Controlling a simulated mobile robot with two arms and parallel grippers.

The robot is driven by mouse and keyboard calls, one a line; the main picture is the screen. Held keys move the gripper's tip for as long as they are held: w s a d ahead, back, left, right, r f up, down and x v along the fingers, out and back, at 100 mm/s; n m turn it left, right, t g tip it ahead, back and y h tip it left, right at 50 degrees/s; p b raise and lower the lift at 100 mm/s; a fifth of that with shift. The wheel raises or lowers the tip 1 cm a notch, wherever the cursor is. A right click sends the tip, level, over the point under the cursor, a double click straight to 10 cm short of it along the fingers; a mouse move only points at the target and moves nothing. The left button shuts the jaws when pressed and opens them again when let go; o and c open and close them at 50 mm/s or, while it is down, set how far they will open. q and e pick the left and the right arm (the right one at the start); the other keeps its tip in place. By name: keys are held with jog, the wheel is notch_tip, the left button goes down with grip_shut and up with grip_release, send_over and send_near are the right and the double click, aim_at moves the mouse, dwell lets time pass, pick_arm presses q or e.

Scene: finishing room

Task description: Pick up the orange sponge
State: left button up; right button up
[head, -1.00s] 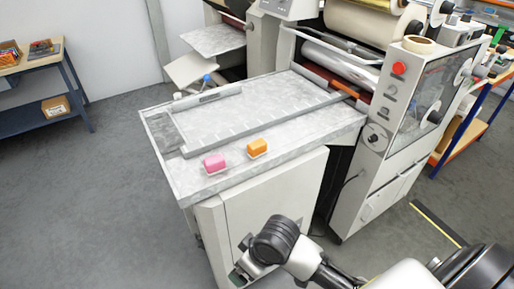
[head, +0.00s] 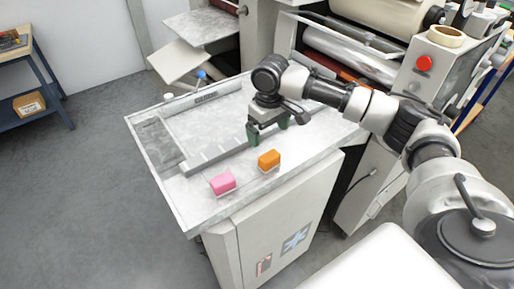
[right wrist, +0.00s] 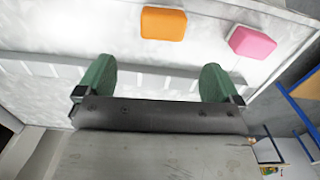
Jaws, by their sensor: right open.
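The orange sponge (head: 269,159) lies on the grey metal top of the machine table (head: 196,209), near its front edge. It also shows in the right wrist view (right wrist: 163,23), beyond the fingertips and roughly between them. My right gripper (head: 268,134) is open and empty, above the table just behind the orange sponge. Its two green fingers show apart in the right wrist view (right wrist: 158,78), touching nothing that I can see. My left gripper is not in view.
A pink sponge (head: 222,183) lies left of the orange one; it also shows in the right wrist view (right wrist: 252,42). A raised metal bar (head: 205,159) crosses the table behind the sponges. The machine with rollers and a red button (head: 424,63) stands at the right.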

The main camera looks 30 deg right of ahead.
aim_at(270, 155)
jog(key=shift+s+d+f, duration=0.1)
jog(key=shift+s+f, duration=0.05)
jog(key=shift+f, duration=0.1)
jog(key=f, duration=0.1)
jog(key=s+f, duration=0.1)
jog(key=f+p, duration=0.1)
jog(key=shift+s+f, duration=0.35)
jog(key=f, duration=0.1)
jog(key=f+p, duration=0.1)
jog(key=f, duration=0.1)
jog(key=f+p, duration=0.1)
jog(key=shift+w+f, duration=0.15)
jog(key=shift+w, duration=0.15)
jog(key=shift+f, duration=0.35)
jog(key=shift+a+f, duration=0.2)
jog(key=shift+f, duration=0.15)
jog(key=shift+c, duration=0.7)
jog(key=c, duration=0.9)
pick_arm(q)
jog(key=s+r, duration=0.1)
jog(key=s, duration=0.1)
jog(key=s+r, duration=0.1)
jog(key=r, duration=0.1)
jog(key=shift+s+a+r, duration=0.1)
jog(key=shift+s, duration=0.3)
pick_arm(e)
jog(key=shift+o, duration=0.2)
